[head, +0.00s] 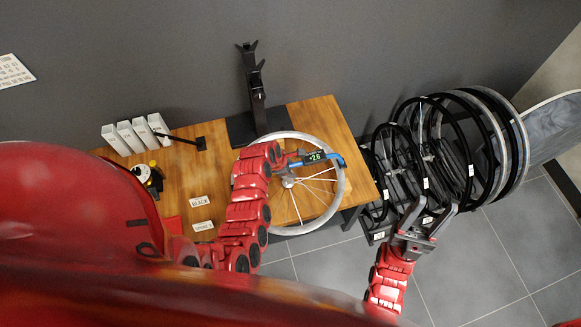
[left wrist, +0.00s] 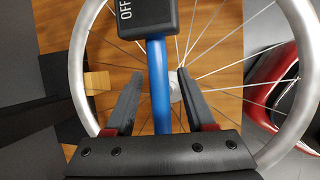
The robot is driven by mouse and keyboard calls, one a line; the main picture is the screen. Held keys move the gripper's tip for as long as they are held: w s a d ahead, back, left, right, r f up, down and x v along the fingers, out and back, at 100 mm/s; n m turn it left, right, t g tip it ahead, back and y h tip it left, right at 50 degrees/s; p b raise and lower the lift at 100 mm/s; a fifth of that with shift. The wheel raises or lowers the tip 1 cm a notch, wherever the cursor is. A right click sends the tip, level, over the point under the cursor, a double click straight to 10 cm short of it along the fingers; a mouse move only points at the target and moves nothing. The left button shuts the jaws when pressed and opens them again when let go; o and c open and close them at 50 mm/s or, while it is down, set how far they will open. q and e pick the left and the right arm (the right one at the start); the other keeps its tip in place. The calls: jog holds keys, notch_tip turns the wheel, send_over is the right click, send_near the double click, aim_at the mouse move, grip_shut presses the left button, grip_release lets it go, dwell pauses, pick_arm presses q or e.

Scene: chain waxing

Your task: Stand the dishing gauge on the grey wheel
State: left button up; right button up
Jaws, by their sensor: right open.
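My left gripper (head: 296,158) is at the gauge. In the left wrist view the gauge's blue bar (left wrist: 158,85) runs between the fingers of my left gripper (left wrist: 159,78), with a gap on each side, and the box reads OFF. My right gripper (head: 430,215) is open and empty by the wheel rack.
A rack of several black and grey wheels (head: 468,150) stands right of the bench (head: 325,118). A black stand (head: 255,90) rises at the bench's back. White boxes (head: 130,137), a yellow-and-black item (head: 151,176) and a BLACK label (head: 199,202) are on the left.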

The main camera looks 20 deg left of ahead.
dwell(0.3)
pick_arm(q)
jog(key=p+v, duration=0.1)
jog(key=v, duration=1.6)
jog(key=shift+s+r, duration=0.2)
jog(key=shift+r, duration=0.05)
jog(key=shift+f, duration=0.1)
